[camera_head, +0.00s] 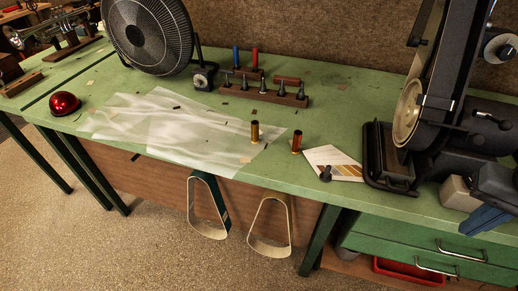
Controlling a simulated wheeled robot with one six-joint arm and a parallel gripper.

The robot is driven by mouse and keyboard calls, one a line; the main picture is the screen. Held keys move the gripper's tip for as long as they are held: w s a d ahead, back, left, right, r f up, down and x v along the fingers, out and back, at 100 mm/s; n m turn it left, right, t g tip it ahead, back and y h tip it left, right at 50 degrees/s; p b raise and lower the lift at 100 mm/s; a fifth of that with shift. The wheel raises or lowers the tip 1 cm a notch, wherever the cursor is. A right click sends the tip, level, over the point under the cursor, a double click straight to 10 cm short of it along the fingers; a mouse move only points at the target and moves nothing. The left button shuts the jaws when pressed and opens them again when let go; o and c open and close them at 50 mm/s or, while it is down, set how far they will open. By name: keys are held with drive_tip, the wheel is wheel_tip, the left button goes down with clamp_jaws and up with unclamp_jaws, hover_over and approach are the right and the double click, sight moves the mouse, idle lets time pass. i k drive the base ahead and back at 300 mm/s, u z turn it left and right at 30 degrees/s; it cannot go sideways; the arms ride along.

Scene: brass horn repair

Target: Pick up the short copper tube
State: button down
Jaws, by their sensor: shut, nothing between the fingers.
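A reddish copper tube (297,142) stands upright near the front edge of the green bench, right of the plastic sheet. A yellower brass-coloured tube (255,132) of similar height stands upright to its left, a little farther back, on the sheet. The two tubes are apart.
A clear plastic sheet (168,124) covers the middle. A card (325,157) with a small black object (325,174) lies right of the copper tube. A belt sander (420,110), fan (148,35), tool rack (268,93) and red dome (64,103) stand around.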

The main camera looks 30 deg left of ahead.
sight(296, 150)
drive_tip(key=u, duration=1.4)
drive_tip(key=k, duration=1.2)
drive_tip(key=u, duration=0.7)
drive_tip(key=i, duration=1.3)
drive_tip(key=z, duration=0.85)
drive_tip(key=i, duration=0.55)
drive_tip(key=z, duration=0.7)
